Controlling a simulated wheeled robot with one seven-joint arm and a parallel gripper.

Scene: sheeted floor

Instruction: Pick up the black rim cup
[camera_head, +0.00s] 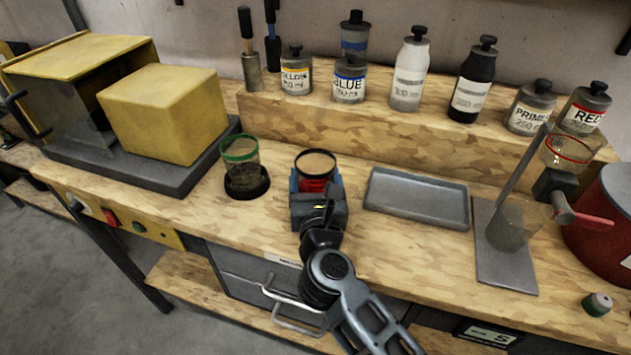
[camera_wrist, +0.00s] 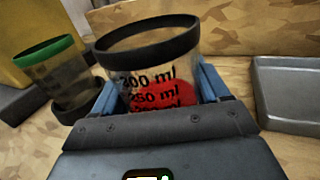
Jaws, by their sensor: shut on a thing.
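The black rim cup (camera_head: 316,164) is a clear cup with a black rim and red contents, near the middle of the wooden bench. In the wrist view the black rim cup (camera_wrist: 150,62) stands upright between the blue fingers, with volume marks facing me. My gripper (camera_head: 317,185) is shut on the cup; its fingers also show on both sides of it in the wrist view (camera_wrist: 158,95). The cup's base is hidden by my gripper, so I cannot tell whether it touches the bench.
A green-rim cup (camera_head: 240,170) stands in a black holder (camera_head: 247,187) just left. A grey tray (camera_head: 416,200) lies to the right. A stand (camera_head: 505,250) with a red-rim cup (camera_head: 567,150) is further right. Bottles (camera_head: 409,70) line the raised shelf behind; a yellow box (camera_head: 165,112) is left.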

